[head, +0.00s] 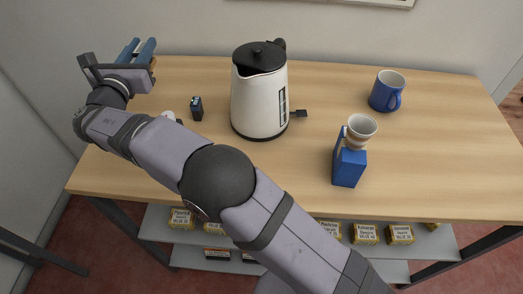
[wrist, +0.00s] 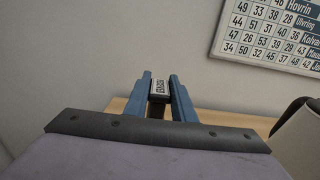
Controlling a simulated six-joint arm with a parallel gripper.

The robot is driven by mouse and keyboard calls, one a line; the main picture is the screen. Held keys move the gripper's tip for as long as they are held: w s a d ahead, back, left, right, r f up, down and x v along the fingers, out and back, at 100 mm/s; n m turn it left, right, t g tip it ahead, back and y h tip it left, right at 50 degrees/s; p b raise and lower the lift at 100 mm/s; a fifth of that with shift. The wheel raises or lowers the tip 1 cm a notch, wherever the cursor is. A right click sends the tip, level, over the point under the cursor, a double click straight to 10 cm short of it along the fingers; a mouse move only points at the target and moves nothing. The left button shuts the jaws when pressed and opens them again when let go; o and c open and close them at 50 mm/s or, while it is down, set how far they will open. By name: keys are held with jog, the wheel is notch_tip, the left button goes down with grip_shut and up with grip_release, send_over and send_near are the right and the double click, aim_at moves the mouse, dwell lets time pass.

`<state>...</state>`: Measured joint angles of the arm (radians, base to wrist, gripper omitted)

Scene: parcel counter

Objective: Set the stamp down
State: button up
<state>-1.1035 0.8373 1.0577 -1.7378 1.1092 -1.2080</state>
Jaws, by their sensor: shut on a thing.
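My gripper (head: 143,48) is at the far left of the counter (head: 320,80), beyond the kettle's left side in the head view. Its two blue fingers also show in the wrist view (wrist: 162,95), shut on a small block, the stamp (wrist: 159,90). The stamp has a pale face with dark lettering and sits between the fingertips. In the head view the fingers and arm hide most or all of it. Whether its underside touches the counter cannot be told.
A white kettle (head: 258,95) with black lid stands right of my arm. A small dark block (head: 196,109) stands between them. A white thing (head: 168,114) is partly hidden by my arm. A blue box (head: 347,168), pale cups (head: 360,127) and blue mug (head: 387,91) stand right.

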aim_at(141, 47)
notch_tip(141, 47, up, 9)
jog(key=shift+s+d+f+h+p, duration=0.5)
jog(key=shift+s+d+f+p, duration=0.2)
jog(key=shift+f+p, duration=0.1)
jog(key=s+d+f+m+g+h+p, duration=0.1)
jog(key=s+d+f+m+h+p, duration=0.15)
jog(key=s+d+h+p, duration=0.35)
jog(key=s+d+f+m+g+h+p, duration=0.1)
jog(key=s+d+f+m+p, duration=0.15)
jog(key=s+d, duration=0.45)
jog(key=s+d+r+m+g+h+p, duration=0.1)
jog(key=s+d+r+h+p, duration=0.15)
jog(key=d, duration=0.45)
jog(key=s+d+r+m+g+h+p, duration=0.1)
jog(key=s+d+r+m+p, duration=0.1)
jog(key=s+d, duration=0.3)
jog(key=s+d+r+m+g+h+p, duration=0.1)
jog(key=s+d+r+h+p, duration=0.1)
jog(key=d, duration=0.6)
jog(key=shift+a+f, duration=0.15)
jog(key=shift+f, duration=10.4)
